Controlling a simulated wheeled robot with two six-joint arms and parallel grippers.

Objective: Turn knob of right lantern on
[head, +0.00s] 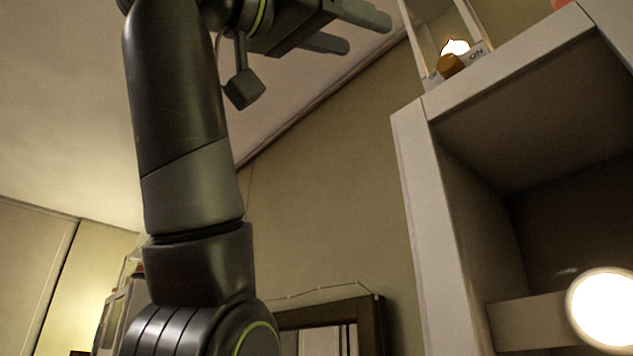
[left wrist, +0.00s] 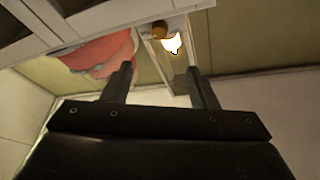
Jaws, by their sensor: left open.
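One lantern (head: 432,82) stands on top of the white shelf at the upper right of the head view, its top cut off. It has pale posts, a glowing flame-shaped bulb (head: 455,47), a brown-orange knob (head: 450,65) and lettering that seems to read "ON". I cannot tell whether it is the right one. In the left wrist view the knob (left wrist: 159,29) and bright bulb (left wrist: 172,44) lie beyond the fingertips. My left gripper (head: 366,33) is open and empty, left of the lantern and apart from it. Its fingers (left wrist: 160,70) show in the left wrist view. My right gripper is out of view.
The white shelf unit (head: 412,150) fills the right side, with an open compartment and a bright round light (head: 604,308) low down. A pink object (left wrist: 95,52) sits beside the lantern on the shelf. A dark frame (head: 372,325) is on the wall below.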

